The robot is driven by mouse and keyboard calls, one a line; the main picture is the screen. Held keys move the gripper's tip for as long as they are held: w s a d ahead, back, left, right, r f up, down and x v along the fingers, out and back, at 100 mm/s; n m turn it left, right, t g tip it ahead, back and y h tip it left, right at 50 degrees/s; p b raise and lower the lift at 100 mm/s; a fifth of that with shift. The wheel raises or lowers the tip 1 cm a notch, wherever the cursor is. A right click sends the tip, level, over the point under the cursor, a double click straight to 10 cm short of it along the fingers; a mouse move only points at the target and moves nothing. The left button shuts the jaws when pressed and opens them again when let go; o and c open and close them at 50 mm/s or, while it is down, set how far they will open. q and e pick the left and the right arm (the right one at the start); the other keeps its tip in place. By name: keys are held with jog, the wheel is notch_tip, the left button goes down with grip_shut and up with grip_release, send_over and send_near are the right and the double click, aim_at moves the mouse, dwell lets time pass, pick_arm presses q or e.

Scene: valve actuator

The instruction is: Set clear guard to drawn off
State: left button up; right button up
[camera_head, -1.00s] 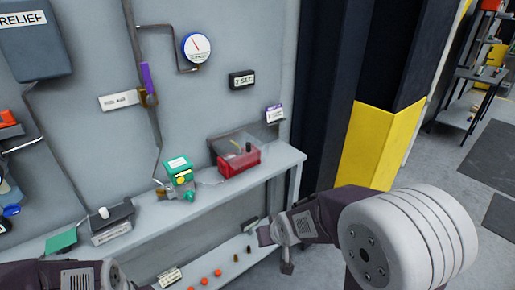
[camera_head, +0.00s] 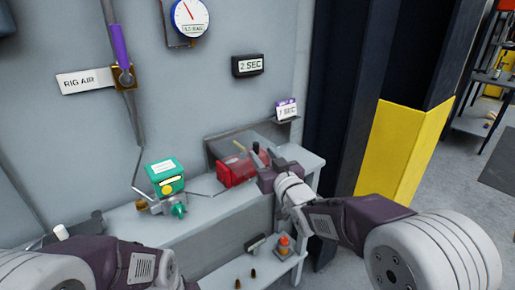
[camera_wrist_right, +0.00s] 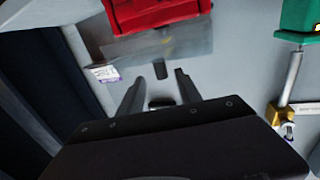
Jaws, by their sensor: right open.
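The clear guard (camera_head: 222,150) is a see-through cover over the red box (camera_head: 236,172) on the wall shelf. In the right wrist view the guard (camera_wrist_right: 185,42) shows as a pale transparent sheet beside the red box (camera_wrist_right: 160,14), with a small dark knob (camera_wrist_right: 160,70) near its edge. My right gripper (camera_head: 265,157) is at the right end of the red box. In its wrist view the right gripper (camera_wrist_right: 158,88) is open, its fingers on either side of the line to the knob. Contact cannot be told.
A green actuator (camera_head: 165,180) stands on the shelf (camera_head: 215,215) left of the red box. A "1 SEC" tag (camera_head: 287,110) and a "2 SEC" tag (camera_head: 249,66) are above. A lower shelf (camera_head: 228,277) holds small parts. A yellow-and-black column (camera_head: 405,150) stands at right.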

aim_at(257, 148)
jog(key=x, duration=0.6)
jog(key=shift+s, duration=0.15)
grip_shut()
dwell(1.1)
